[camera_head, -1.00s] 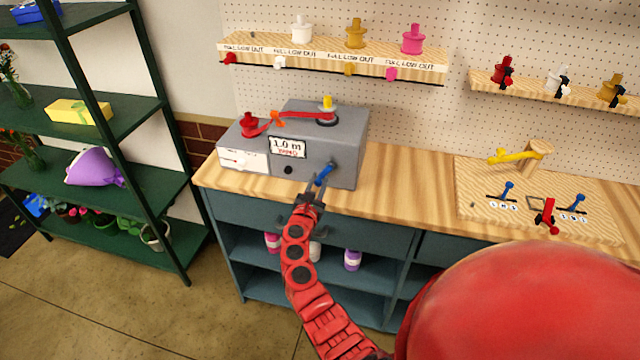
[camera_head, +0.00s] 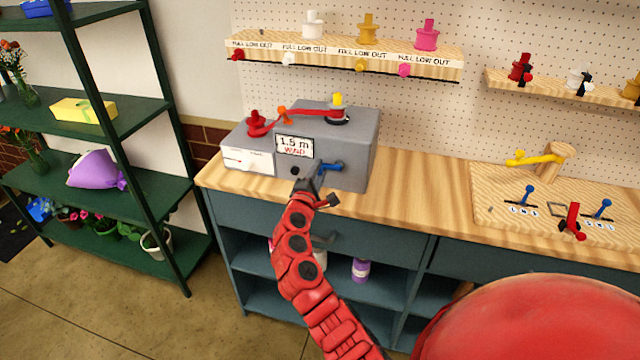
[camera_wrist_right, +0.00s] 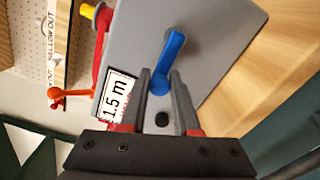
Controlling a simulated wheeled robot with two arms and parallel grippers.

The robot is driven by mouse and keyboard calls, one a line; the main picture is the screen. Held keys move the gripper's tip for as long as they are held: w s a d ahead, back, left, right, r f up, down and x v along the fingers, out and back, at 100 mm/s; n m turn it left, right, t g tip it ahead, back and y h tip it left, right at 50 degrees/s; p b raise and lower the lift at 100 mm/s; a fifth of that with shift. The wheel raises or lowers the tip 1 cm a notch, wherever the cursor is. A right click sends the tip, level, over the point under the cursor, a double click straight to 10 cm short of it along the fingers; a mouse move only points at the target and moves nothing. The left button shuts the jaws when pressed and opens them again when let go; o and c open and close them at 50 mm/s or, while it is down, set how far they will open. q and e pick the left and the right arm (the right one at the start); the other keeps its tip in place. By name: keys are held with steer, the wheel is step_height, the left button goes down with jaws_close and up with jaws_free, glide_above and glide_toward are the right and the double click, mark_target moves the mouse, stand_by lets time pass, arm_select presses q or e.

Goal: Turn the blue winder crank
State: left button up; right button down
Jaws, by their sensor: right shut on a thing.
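The winder (camera_head: 357,145) is a grey box on the wooden bench. Its blue crank (camera_head: 331,167) is on the front face and points left, towards my gripper. The crank also shows in the right wrist view (camera_wrist_right: 173,50). My right gripper (camera_head: 308,180) is shut on the free end of the crank, with a finger on each side (camera_wrist_right: 160,80). The display (camera_head: 295,146) reads 1.5 m with red lettering below. A red ribbon (camera_head: 305,113) runs from a red spool (camera_head: 257,124) past an orange part to the yellow-topped reel (camera_head: 338,112). My left gripper is not in view.
A wooden board (camera_head: 545,205) with blue levers, a red lever and a yellow arm lies on the bench at right. A spool shelf (camera_head: 345,50) hangs above the winder. A green rack (camera_head: 120,125) stands at left. The bench between winder and board is clear.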

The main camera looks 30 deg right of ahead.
steer(key=m+b, duration=0.1)
steer(key=m, duration=0.1)
steer(key=r+m+b, duration=0.1)
steer(key=b, duration=0.1)
steer(key=shift+s+d+r+m+b, duration=0.1)
steer(key=shift+r+m+b, duration=0.1)
steer(key=shift+m+b, duration=0.15)
steer(key=shift+s+d+r+m+b, duration=0.1)
steer(key=shift+r+m+b, duration=0.25)
steer(key=shift+m+b, duration=0.3)
steer(key=shift+r, duration=0.1)
steer(key=c, duration=0.7)
jaws_free()
steer(key=shift+s, duration=0.1)
